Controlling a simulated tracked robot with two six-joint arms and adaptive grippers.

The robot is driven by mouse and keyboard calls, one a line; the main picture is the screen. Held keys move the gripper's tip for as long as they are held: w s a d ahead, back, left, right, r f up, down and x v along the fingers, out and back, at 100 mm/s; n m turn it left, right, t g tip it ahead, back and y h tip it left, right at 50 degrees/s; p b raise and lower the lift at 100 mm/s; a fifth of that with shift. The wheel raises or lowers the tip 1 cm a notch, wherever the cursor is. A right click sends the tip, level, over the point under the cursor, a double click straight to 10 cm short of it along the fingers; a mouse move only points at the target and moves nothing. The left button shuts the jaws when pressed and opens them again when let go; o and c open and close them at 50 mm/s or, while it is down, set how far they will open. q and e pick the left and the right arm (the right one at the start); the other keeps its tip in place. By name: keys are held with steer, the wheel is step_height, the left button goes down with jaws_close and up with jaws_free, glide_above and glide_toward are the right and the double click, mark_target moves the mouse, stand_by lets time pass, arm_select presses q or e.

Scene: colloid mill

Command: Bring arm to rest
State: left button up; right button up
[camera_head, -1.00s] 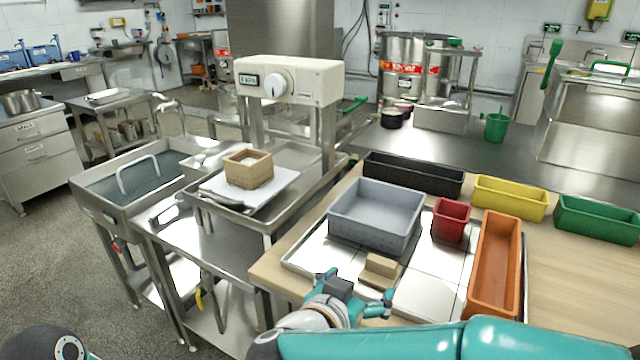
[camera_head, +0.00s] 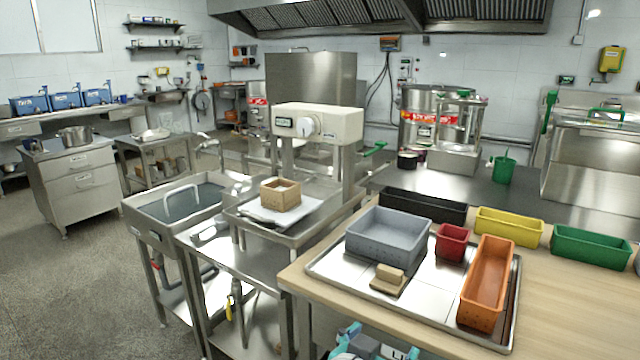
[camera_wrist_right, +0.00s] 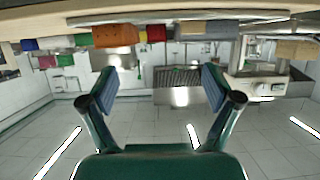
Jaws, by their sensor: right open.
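My right gripper (camera_head: 372,346) shows only in part at the bottom edge of the head view, below the front edge of the wooden table (camera_head: 580,310). In the right wrist view, its two fingers (camera_wrist_right: 160,85) are spread wide with nothing between them. That view is upside down, with the table edge along its top. My left gripper is not in view. The rest of my right arm is hidden below the head view.
On the table, a metal tray (camera_head: 440,306) holds a grey bin (camera_head: 388,240), a red bin (camera_head: 452,241), an orange bin (camera_head: 486,285) and a tan block (camera_head: 389,279). A steel stand with a wooden box (camera_head: 280,194) is to the left. Floor at the left is clear.

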steer(key=w+d+f+n+y, duration=0.1)
steer(key=w+f, duration=0.2)
steer(key=f, duration=0.3)
steer(key=w+f+n+y, duration=0.1)
steer(key=w+f+y, duration=0.15)
steer(key=f, duration=0.25)
steer(key=s+d+f+n+g+y, duration=0.1)
steer(key=s+f+g+y, duration=0.2)
steer(key=f, duration=0.9)
steer(key=s+d+f+n+g+y, duration=0.15)
steer(key=s+f, duration=0.35)
steer(key=f, duration=0.6)
steer(key=s+f+g+y, duration=0.2)
steer(key=s+f+g, duration=0.15)
steer(key=s, duration=0.45)
steer(key=s+f+g+y, duration=0.1)
steer(key=s+f+g, duration=0.25)
steer(key=s, duration=0.55)
arm_select(q)
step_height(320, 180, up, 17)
steer(key=p, duration=1.7)
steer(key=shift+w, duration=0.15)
arm_select(e)
step_height(320, 180, up, 16)
steer(key=w, duration=0.1)
steer(key=shift+a+t, duration=0.35)
steer(key=shift+a, duration=0.1)
